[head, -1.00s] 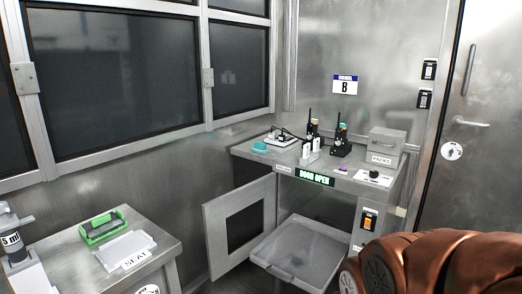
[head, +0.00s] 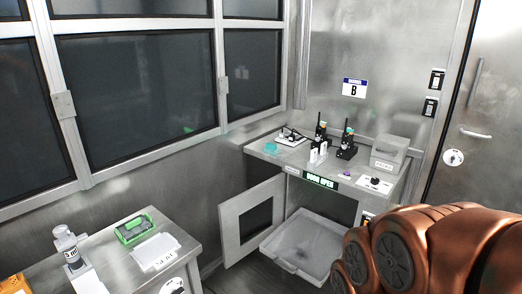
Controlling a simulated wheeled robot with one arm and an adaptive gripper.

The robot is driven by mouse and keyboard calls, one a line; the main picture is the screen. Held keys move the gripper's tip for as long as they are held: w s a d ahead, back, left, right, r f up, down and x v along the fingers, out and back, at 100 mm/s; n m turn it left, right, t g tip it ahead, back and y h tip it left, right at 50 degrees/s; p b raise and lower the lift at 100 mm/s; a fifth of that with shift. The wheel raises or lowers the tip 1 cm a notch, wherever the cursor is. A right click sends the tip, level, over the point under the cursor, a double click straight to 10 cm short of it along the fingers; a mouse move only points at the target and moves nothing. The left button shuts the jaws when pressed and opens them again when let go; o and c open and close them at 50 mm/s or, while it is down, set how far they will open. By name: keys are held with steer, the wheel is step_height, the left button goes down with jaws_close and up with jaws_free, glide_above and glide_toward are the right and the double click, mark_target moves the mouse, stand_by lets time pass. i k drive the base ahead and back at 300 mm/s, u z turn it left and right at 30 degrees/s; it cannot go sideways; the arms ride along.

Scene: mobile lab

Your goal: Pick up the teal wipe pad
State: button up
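A small teal item, which looks like the wipe pad (head: 271,149), lies on the left part of the steel counter (head: 262,158) below the window, in front of a white tray-like item. It is small and blurred here. My copper-coloured arm fills the lower right of the head view. My gripper's fingers do not show, so I cannot see what it holds.
Below the counter a door (head: 252,222) stands open, with a pulled-out tray (head: 300,249). Radios (head: 347,143) and a grey box (head: 388,153) stand on the counter. A nearer left table (head: 120,260) holds a green case (head: 135,228), a white lid-like item (head: 157,250) and a bottle (head: 66,243).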

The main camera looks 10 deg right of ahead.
mark_target(271, 148)
steer(key=u, duration=0.45)
steer(key=k, duration=0.5)
steer(key=z, duration=0.4)
steer(key=i, duration=0.85)
steer(key=z, duration=0.9)
steer(key=i, duration=1.35)
steer(key=u, duration=0.7)
steer(key=i, duration=0.8)
steer(key=u, duration=1.2)
steer(key=i, duration=0.35)
steer(key=u, duration=0.35)
